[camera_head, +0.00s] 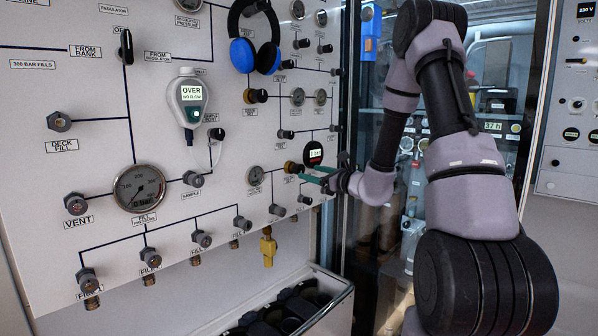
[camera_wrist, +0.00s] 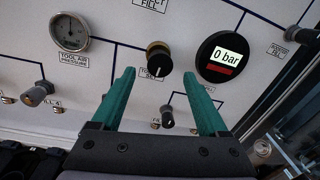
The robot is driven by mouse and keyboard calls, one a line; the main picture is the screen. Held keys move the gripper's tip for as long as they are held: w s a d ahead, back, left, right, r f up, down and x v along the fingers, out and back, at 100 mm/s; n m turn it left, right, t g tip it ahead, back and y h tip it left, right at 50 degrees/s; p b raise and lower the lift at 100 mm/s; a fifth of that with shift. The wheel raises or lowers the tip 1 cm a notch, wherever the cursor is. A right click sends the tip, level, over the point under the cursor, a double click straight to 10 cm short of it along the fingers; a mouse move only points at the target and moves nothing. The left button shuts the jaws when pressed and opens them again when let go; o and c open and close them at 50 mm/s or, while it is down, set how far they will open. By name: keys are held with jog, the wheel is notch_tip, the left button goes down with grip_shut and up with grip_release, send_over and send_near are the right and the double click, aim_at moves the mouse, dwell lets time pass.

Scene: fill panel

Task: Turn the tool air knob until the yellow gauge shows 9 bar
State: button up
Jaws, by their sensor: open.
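A dark knob with a brass collar (camera_wrist: 158,57) sits on the panel just beyond the tips of my gripper (camera_wrist: 145,74). Its label is partly hidden; the knob also shows in the head view (camera_head: 291,167). My gripper is open, with its teal fingers apart and nothing between the tips. A round dial labelled tool air pressure (camera_wrist: 70,32) is left of the knob, its needle too small to read surely. A round black digital gauge (camera_wrist: 221,57) right of the knob reads 0 bar above a red strip. I cannot make out a yellow gauge.
Another dark knob (camera_wrist: 167,117) sits lower, between the fingers in the wrist view. In the head view, a yellow fitting (camera_head: 268,247) hangs below the panel above an open bin (camera_head: 335,306). Blue headphones (camera_head: 254,55) hang higher up.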

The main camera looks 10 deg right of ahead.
aim_at(301, 170)
jog(key=x, duration=0.6)
jog(key=shift+w, duration=0.2)
jog(key=shift+c, duration=0.4)
grip_shut()
jog(key=m, duration=0.4)
jog(key=shift+o, duration=0.4)
grip_release()
jog(key=shift+s, duration=0.1)
